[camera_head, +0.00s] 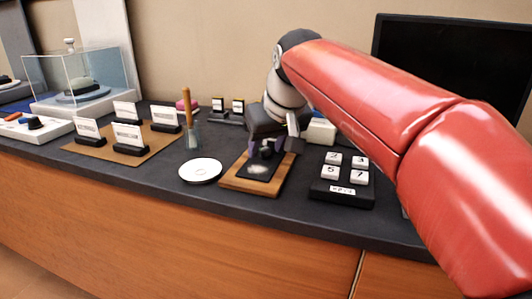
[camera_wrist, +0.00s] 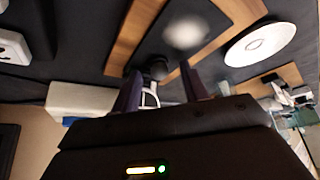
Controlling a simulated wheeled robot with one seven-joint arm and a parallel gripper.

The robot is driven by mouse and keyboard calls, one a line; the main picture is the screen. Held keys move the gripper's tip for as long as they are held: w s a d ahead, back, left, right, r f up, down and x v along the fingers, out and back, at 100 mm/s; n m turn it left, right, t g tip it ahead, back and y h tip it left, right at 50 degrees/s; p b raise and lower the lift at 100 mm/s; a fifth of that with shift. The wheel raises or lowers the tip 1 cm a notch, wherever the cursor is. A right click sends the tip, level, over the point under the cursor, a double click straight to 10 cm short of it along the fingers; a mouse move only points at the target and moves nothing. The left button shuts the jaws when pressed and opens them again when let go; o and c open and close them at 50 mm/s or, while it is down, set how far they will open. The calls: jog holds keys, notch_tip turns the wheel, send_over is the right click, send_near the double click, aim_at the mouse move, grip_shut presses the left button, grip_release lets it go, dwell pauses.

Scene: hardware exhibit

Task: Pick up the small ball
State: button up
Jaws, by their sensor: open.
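My gripper (camera_head: 266,147) is open over the back part of a wooden board (camera_head: 236,183) with a dark pad. In the wrist view my gripper's (camera_wrist: 160,80) two dark purple fingers stand apart. A small dark round thing (camera_wrist: 156,68) shows between the fingertips, at the board's edge; it may be the small ball. It also shows, partly hidden by the fingers, in the head view (camera_head: 267,150). I cannot tell whether the fingers touch it. A pale blurred round patch (camera_wrist: 186,33) shows on the pad, also in the head view (camera_head: 258,169); I cannot tell whether it is a thing or a reflection.
A white plate (camera_head: 200,170) lies left of the board. A dark block with numbered white keys (camera_head: 343,190) stands right of it. A glass with a wooden stick (camera_head: 191,135), label stands (camera_head: 129,138) and a glass case (camera_head: 82,75) are further left. A black screen (camera_head: 455,60) stands behind.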

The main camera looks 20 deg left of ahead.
grip_shut()
jog(key=shift+r, duration=0.15)
